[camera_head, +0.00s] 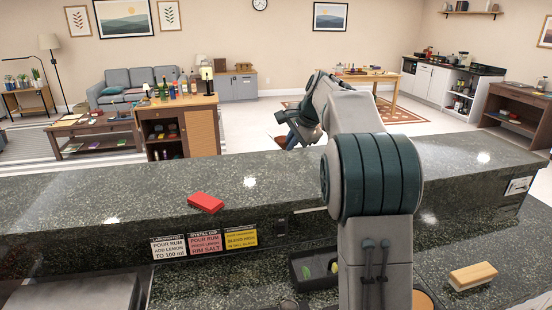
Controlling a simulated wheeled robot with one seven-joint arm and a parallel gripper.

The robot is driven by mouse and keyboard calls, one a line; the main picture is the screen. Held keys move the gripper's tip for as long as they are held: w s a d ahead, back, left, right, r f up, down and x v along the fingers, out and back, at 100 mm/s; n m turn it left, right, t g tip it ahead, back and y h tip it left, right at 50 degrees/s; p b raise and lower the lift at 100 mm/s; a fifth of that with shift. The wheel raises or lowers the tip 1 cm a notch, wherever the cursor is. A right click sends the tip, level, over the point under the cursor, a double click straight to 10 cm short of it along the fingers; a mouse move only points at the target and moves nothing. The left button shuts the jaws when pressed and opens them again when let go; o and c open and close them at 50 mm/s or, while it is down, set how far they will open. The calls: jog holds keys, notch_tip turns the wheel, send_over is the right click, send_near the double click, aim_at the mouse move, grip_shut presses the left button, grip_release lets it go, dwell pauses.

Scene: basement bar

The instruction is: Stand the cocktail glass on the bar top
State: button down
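The bar top (130,191) is a long raised slab of dark speckled granite across the middle of the view. I cannot make out a cocktail glass in this view; my arm covers part of the bar top and the lower counter. My arm rises from the lower right and bends forward over the bar top. Its far end, with my gripper (287,138), is small and partly turned away beyond the slab's back edge. I cannot tell whether the fingers are open or hold anything.
A red block (205,202) lies on the bar top left of my arm. Three recipe cards (204,244) are on its front face. Below are a dark tray (312,268) with green pieces and a wooden-topped brush (473,275). The bar top's far left is clear.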

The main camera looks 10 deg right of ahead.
aim_at(280, 146)
jog(key=w+a+f, duration=0.2)
jog(key=w, duration=0.1)
jog(key=shift+w+a+f+p, duration=0.1)
jog(key=shift+a+f+p, duration=0.1)
jog(key=shift+p, duration=0.2)
jog(key=shift+f+p, duration=0.3)
jog(key=shift+f, duration=1.75)
jog(key=c, duration=1.7)
grip_release()
jog(key=shift+o, duration=0.4)
jog(key=b+v, duration=0.2)
jog(key=v, duration=1)
jog(key=s+a+f+n+g+h, duration=0.1)
jog(key=s+f+n, duration=0.3)
jog(key=s, duration=0.8)
jog(key=s+a+f+n, duration=0.3)
jog(key=s+f+n, duration=0.2)
jog(key=s, duration=0.7)
jog(key=s+a+f+n+g+h, duration=0.1)
jog(key=s+f+n, duration=0.3)
jog(key=s, duration=0.9)
notch_tip(280, 146, down, 3)
jog(key=shift+a+r+g+h, duration=0.1)
jog(key=shift+a+g+h, duration=0.2)
jog(key=shift+a, duration=0.6)
